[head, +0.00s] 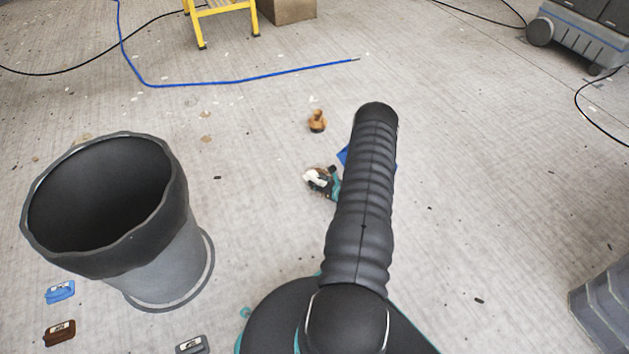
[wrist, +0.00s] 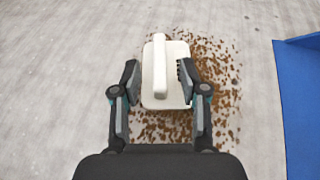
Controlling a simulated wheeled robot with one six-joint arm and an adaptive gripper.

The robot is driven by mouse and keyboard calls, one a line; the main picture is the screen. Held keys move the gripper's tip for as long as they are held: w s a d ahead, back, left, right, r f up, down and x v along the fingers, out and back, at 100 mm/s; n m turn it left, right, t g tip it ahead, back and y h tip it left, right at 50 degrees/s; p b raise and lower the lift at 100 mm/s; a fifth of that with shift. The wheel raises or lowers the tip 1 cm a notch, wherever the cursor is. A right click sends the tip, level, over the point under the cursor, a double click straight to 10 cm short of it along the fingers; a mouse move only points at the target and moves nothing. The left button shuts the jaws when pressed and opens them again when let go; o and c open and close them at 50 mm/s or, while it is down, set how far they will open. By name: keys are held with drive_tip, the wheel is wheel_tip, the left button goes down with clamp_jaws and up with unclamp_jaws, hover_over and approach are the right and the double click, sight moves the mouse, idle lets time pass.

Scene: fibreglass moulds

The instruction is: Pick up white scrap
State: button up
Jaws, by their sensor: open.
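The white scrap (wrist: 160,75) is a pale block with a raised bar along its left side, on the floor in the wrist view. My gripper (wrist: 158,88) is open, with one finger on each side of the scrap. The right finger overlaps the scrap's right edge in the picture; I cannot tell whether either finger touches it. In the head view the white scrap (head: 316,178) shows small beside my gripper (head: 326,183), which is partly hidden by my arm.
Brown crumbs (wrist: 212,68) lie around the scrap. A blue object (wrist: 302,105) stands to the right, mostly hidden by my arm in the head view. A brown lump (head: 317,121) lies beyond. A large grey bin (head: 172,255) is at left, with small blocks (head: 60,291) near it.

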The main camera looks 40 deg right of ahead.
drive_tip(key=shift+w, duration=0.15)
clamp_jaws()
